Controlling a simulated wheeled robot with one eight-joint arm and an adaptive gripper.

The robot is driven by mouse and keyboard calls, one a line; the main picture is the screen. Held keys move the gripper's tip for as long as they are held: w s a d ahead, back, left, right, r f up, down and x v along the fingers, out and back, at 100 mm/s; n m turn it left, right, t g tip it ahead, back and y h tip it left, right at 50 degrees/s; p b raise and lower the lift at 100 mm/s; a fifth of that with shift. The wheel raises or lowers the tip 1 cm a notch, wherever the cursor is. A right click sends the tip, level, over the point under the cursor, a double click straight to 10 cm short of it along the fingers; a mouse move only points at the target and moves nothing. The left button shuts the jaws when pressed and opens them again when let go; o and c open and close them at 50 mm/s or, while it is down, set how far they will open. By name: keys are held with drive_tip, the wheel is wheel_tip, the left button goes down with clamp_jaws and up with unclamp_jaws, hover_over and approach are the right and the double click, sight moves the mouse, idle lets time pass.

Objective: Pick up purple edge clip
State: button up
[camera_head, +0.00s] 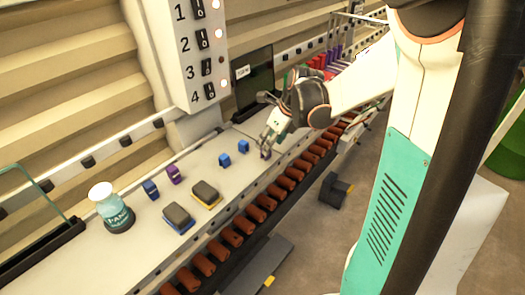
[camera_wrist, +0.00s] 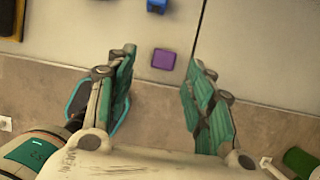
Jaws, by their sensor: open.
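A small purple edge clip (camera_wrist: 163,59) lies at the border of the pale worktop in the wrist view. It sits between and a little beyond my open fingers (camera_wrist: 159,75), apart from both. In the head view my gripper (camera_head: 268,143) points down over the front edge of the worktop. The clip beneath it is mostly hidden there. Another purple clip (camera_head: 173,172) stands farther left on the worktop, beside a blue clip (camera_head: 150,190).
Two blue clips (camera_head: 225,160) (camera_head: 243,146) stand left of my gripper; a blue one shows in the wrist view (camera_wrist: 157,5). Two sponges (camera_head: 178,217) (camera_head: 205,193) and a flask (camera_head: 112,207) are farther left. A dark screen (camera_head: 254,80) stands behind. Brown rollers (camera_head: 268,203) line the front.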

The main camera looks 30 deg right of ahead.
drive_tip(key=shift+x, duration=2.95)
drive_tip(key=shift+w+d, duration=0.15)
drive_tip(key=shift+d, duration=0.05)
drive_tip(key=shift+r, duration=0.1)
drive_tip(key=c, duration=0.8)
